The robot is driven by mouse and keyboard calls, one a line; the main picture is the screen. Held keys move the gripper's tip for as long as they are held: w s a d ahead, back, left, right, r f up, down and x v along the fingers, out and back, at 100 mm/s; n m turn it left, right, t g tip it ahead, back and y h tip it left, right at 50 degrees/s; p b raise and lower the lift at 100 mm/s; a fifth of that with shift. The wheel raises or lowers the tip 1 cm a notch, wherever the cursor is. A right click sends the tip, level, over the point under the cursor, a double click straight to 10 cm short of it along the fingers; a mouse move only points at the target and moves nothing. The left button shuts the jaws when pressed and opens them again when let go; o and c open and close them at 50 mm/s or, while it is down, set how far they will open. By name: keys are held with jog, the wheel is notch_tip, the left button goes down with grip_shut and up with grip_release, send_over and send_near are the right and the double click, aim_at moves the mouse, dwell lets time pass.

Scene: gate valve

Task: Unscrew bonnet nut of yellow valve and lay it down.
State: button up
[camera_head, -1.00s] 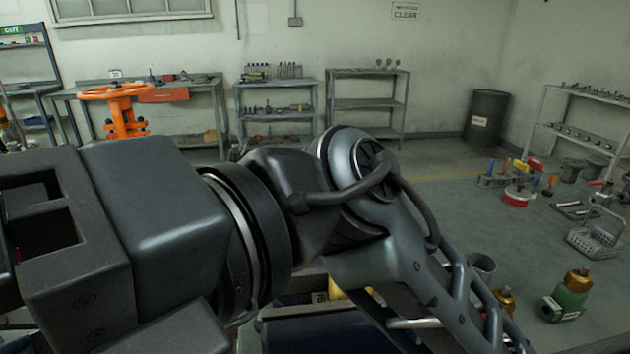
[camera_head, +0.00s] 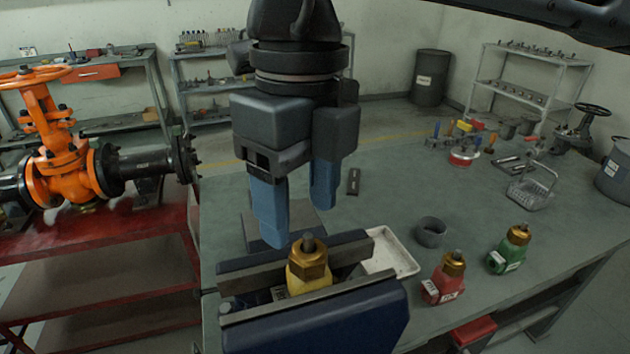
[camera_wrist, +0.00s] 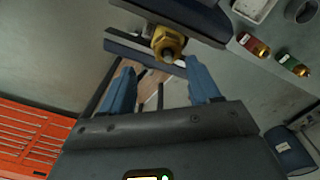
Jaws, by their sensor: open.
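The yellow valve (camera_head: 297,284) is clamped upright between the jaws of a blue vise (camera_head: 330,318). Its brass bonnet nut (camera_head: 309,263) sits on top with a dark stem rising through it. My gripper (camera_head: 298,220) is open, its two blue fingers pointing down, above and behind the nut. The fingers are apart from the nut, with nothing between them. In the wrist view the brass nut (camera_wrist: 168,42) lies beyond the gap between the open fingers (camera_wrist: 163,88).
A red valve (camera_head: 443,284) and a green valve (camera_head: 510,250) stand farther right. A large orange gate valve (camera_head: 62,160) is at left. The bench between has free room.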

aim_at(309, 236)
jog(key=shift+w+d, duration=0.3)
jog(key=shift+d, duration=0.1)
jog(key=shift+f+b, duration=0.55)
jog(key=shift+f, duration=1.15)
notch_tip(309, 236, down, 4)
jog(key=b, duration=0.3)
jog(key=shift+r+b, duration=0.25)
jog(key=shift+b, duration=0.15)
jog(key=shift+b, duration=0.3)
jog(key=shift+c, duration=0.3)
jog(key=c, duration=0.9)
jog(key=shift+c, duration=0.2)
